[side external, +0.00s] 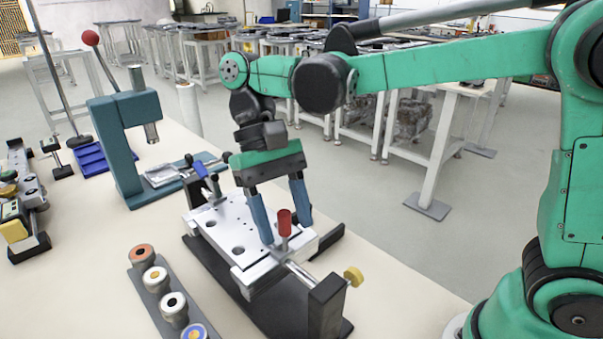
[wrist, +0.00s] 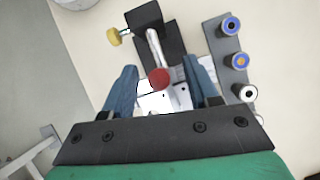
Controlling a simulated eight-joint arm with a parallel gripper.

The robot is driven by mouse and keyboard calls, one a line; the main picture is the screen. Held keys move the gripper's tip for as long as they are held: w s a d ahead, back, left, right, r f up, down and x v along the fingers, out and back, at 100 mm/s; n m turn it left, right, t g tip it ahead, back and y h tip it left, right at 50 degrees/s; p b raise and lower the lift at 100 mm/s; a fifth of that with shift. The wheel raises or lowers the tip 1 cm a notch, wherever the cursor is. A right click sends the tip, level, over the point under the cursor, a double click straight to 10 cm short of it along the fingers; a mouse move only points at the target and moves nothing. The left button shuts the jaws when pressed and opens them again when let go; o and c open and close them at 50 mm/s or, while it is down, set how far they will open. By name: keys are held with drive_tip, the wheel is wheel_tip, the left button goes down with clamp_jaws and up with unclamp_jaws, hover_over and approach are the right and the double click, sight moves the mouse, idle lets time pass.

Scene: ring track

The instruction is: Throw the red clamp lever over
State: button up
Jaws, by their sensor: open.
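The red clamp lever (side external: 285,222) stands upright at the near end of the white clamp plate (side external: 213,217), its red grip on top. In the wrist view the red grip (wrist: 159,78) shows between my two fingers, with a metal rod running from it toward a black block. My gripper (side external: 288,232) is open, its blue fingers pointing down over the plate, one on each side of the lever. It also shows in the wrist view (wrist: 165,88), with a gap between each finger and the lever. The lever's lower part is partly hidden.
A black block (side external: 325,307) with a yellow knob (side external: 353,276) stands at the fixture's near end. A rack of round pieces (side external: 157,280) lies to the left. A teal press (side external: 118,150) with a red-balled handle stands behind it. Bare table lies right of the fixture.

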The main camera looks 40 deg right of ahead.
sight(285, 209)
drive_tip(key=v, duration=0.5)
drive_tip(key=shift+w+r, duration=0.15)
drive_tip(key=shift+r, duration=0.1)
drive_tip(key=shift+d, duration=0.1)
drive_tip(key=shift+d+f+t, duration=0.1)
drive_tip(key=shift+d+t, duration=0.15)
drive_tip(key=shift+t, duration=0.05)
drive_tip(key=s+d+f+n+t+h, duration=0.1)
drive_tip(key=s+d+f+n+t, duration=0.1)
drive_tip(key=d+f+t, duration=0.6)
drive_tip(key=shift+s+d+t, duration=0.45)
drive_tip(key=shift+d+t, duration=0.75)
drive_tip(key=shift+t, duration=0.8)
